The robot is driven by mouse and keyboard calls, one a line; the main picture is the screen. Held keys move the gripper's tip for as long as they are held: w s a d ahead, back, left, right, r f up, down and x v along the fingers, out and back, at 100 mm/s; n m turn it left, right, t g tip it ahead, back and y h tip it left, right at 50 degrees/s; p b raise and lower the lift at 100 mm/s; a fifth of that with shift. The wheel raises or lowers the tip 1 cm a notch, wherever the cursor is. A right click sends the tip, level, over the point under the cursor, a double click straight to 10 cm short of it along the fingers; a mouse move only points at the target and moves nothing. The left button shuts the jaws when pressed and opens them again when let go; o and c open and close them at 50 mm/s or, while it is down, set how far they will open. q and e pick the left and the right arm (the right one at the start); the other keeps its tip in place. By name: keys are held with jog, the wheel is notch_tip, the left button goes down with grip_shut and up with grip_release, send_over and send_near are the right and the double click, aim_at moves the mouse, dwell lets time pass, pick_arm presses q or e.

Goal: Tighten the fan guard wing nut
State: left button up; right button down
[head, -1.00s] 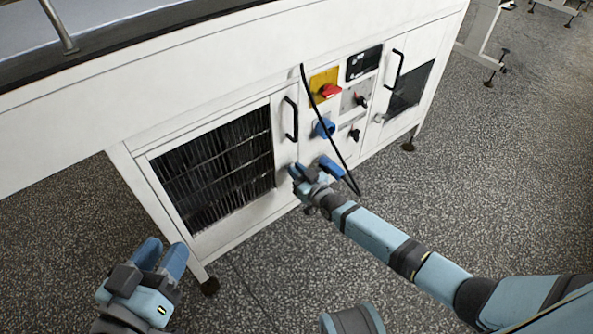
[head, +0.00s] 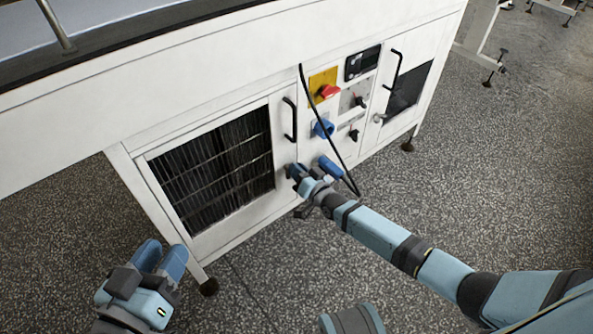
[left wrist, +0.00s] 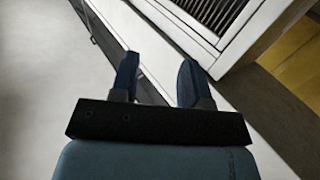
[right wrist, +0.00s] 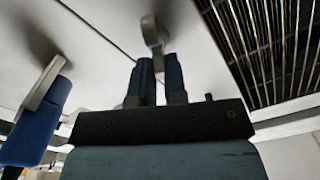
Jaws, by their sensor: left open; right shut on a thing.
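The fan guard (head: 215,165) is a dark grille behind bars in the white cabinet's lower left panel. It also shows in the right wrist view (right wrist: 275,45). My right gripper (head: 293,171) is at the panel to the right of the guard, below the black handle. In the right wrist view its fingers are shut on the grey wing nut (right wrist: 153,33), whose rounded end shows beyond the fingertips. The fingers hide the rest of it, and in the head view I cannot make it out. My left gripper (head: 161,256) is open and empty, low in front of the cabinet's left corner.
A blue plug (head: 330,167) with a black cable (head: 328,120) hangs just right of my right gripper. A black door handle (head: 290,119), a blue socket (head: 322,128) and a red switch (head: 328,91) are above. The floor in front is clear.

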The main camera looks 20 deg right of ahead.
pick_arm(q)
jog(key=shift+w+a+r+m+t+h+b, duration=0.2)
jog(key=shift+w+a+m+t+b, duration=0.25)
jog(key=shift+w+m+b, duration=0.55)
jog(key=shift+w+a+r+m+t+h+b, duration=0.15)
jog(key=shift+w+a+m+t+b, duration=0.35)
jog(key=shift+b, duration=0.85)
pick_arm(e)
jog(key=shift+w+d+f+m, duration=0.15)
jog(key=shift+f+m, duration=0.1)
jog(key=shift+m, duration=1.8)
jog(key=shift+s+d+f+m, duration=0.1)
jog(key=shift+f+m, duration=0.15)
jog(key=shift+m, duration=1.85)
jog(key=shift+w+d+f+m, duration=0.15)
jog(key=shift+f+m, duration=0.1)
jog(key=shift+m, duration=1.8)
pick_arm(q)
jog(key=shift+s+d, duration=0.1)
jog(key=shift+s, duration=0.05)
pick_arm(e)
jog(key=c, duration=1.2)
grip_release()
jog(key=shift+o, duration=0.2)
jog(key=shift+s, duration=0.1)
